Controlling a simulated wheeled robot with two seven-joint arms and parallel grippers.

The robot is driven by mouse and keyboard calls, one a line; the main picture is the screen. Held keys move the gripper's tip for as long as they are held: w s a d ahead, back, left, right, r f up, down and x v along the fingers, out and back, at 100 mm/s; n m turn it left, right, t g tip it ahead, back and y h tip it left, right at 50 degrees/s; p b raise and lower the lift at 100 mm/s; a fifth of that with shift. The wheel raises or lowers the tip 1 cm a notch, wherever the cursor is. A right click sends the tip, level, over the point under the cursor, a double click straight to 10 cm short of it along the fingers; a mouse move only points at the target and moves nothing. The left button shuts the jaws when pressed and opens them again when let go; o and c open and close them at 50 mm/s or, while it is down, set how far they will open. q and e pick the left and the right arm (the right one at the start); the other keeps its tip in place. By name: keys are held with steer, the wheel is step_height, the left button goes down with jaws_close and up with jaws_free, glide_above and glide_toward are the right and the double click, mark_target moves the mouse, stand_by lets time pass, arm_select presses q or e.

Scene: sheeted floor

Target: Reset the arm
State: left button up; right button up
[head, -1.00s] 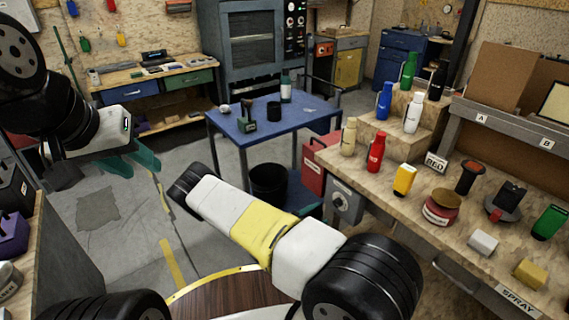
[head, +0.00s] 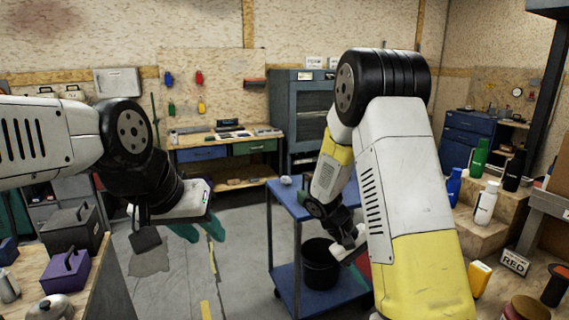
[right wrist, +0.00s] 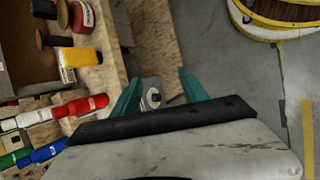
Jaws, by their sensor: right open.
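My left gripper (head: 200,230) is at the left of the head view, over the floor. Its teal fingers point down and right, with a gap between them and nothing seen in it. My right arm (head: 395,180) is raised and bent in the right half of the head view, its forearm reaching down beside the blue cart. The right gripper shows in the right wrist view (right wrist: 158,85), its teal fingers spread and empty.
The blue cart (head: 284,198) with a black bin (head: 320,265) stands behind the right forearm. The right workbench (head: 480,235) carries bottles and a yellow can (head: 480,278). A left bench (head: 85,285) holds a purple box (head: 66,272). Floor between is clear.

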steer(key=s+a+r+t+y, duration=0.2)
steer(key=s+a+r+y, duration=0.1)
steer(key=r, duration=0.5)
steer(key=s+a+r+m+t+y, duration=0.1)
steer(key=s+a+r+t+y, duration=0.2)
steer(key=s+r, duration=0.3)
steer(key=s+a+r+m+t+y, duration=0.1)
steer(key=s+a+r+t+y, duration=0.1)
steer(key=s+r, duration=0.3)
step_height(320, 180, up, 5)
steer(key=shift+s+a+f+t+y, duration=0.2)
steer(key=shift+a+t+y, duration=0.25)
steer(key=shift+t, duration=0.25)
